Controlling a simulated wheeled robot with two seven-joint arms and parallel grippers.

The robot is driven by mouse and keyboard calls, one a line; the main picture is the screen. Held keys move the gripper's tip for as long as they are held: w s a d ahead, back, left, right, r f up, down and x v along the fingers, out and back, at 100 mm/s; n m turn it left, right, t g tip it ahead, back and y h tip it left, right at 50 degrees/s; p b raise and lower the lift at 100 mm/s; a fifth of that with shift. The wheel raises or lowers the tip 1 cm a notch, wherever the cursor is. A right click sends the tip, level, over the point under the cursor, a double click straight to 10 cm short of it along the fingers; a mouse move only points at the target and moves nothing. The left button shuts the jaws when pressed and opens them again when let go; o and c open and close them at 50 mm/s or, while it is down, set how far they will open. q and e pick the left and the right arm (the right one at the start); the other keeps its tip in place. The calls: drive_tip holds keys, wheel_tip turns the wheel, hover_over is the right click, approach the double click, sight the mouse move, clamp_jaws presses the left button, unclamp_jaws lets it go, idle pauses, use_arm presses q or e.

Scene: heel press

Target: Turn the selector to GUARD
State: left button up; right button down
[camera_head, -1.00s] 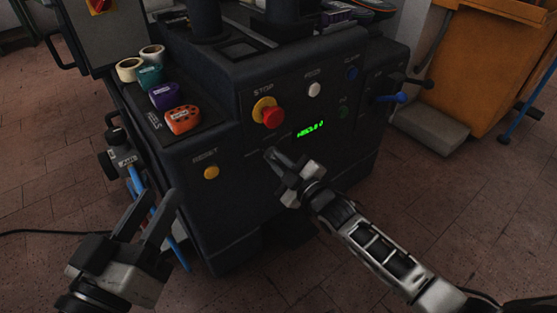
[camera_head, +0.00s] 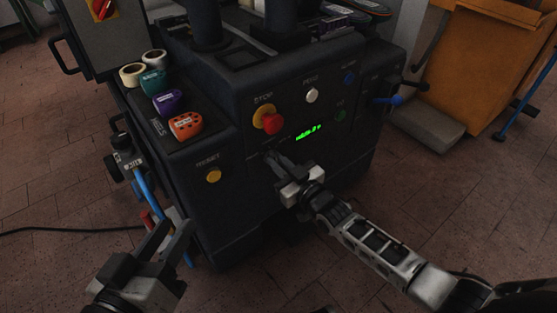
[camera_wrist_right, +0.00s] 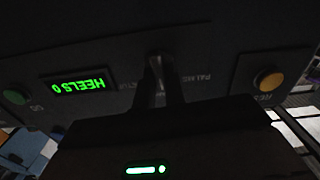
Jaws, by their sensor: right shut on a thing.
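My right gripper (camera_head: 274,160) is at the front panel of the dark press (camera_head: 235,215), below the red STOP button. In the right wrist view, its two fingers (camera_wrist_right: 162,88) are close together on a small grey selector knob (camera_wrist_right: 156,62). The fingers hide most of the knob, so I cannot tell which position it points to. Lettering reading PALMS shows beside it, upside down; GUARD cannot be read. My left gripper (camera_head: 175,228) is open and empty at the lower left, apart from the press.
Near the right gripper are the red STOP button (camera_head: 271,123), green display (camera_head: 308,131) and yellow RESET button (camera_head: 214,175). A white button (camera_head: 312,95) and blue-handled lever (camera_head: 388,100) are further right.

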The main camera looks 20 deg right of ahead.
sight(277, 161)
use_arm(q)
drive_tip(key=shift+f, duration=0.1)
use_arm(e)
drive_tip(key=shift+m, duration=0.5)
drive_tip(key=c, duration=1.5)
unclamp_jaws()
drive_tip(key=shift+o, duration=0.2)
